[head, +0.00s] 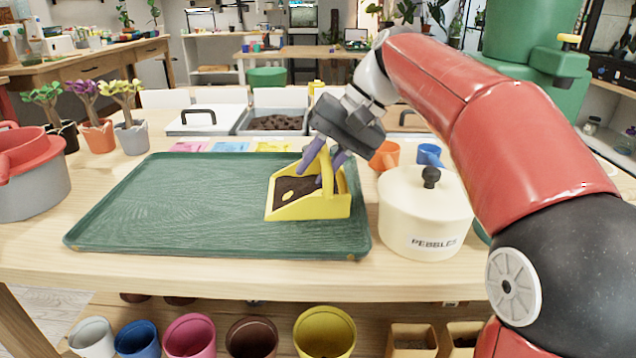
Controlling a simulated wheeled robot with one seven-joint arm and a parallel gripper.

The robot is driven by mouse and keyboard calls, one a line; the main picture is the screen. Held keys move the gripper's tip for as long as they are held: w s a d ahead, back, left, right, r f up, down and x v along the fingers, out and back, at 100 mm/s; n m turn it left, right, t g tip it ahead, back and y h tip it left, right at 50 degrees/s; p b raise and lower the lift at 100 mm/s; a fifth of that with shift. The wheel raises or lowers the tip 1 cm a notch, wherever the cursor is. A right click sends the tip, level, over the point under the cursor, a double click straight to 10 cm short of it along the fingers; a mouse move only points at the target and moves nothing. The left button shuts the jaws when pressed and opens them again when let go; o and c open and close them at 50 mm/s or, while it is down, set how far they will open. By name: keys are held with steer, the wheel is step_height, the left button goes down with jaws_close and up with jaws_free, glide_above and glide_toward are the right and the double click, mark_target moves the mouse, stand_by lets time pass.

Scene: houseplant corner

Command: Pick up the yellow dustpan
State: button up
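The yellow dustpan (310,209) sits on the right part of the green tray (180,205), with dark soil and a small yellow patch inside it. Its looped handle rises at the back right. My gripper (325,168) reaches down to the dustpan from above. Its two purple fingers are apart, one on each side of part of the handle. I cannot tell whether the fingers press on the handle. The gripper body and fingers hide part of the handle.
A cream pebbles pot (424,218) stands close to the right, with an orange mug (386,156) and a blue mug (429,154) behind it. A soil bin (277,122) is at the back. Small potted plants (131,138) stand left. The tray's left side is clear.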

jaws_close()
steer(key=shift+r, duration=0.15)
step_height(320, 180, up, 10)
steer(key=p, duration=0.2)
stand_by(0.3)
steer(key=shift+c, duration=1.7)
jaws_free()
jaws_close()
steer(key=shift+s, duration=0.1)
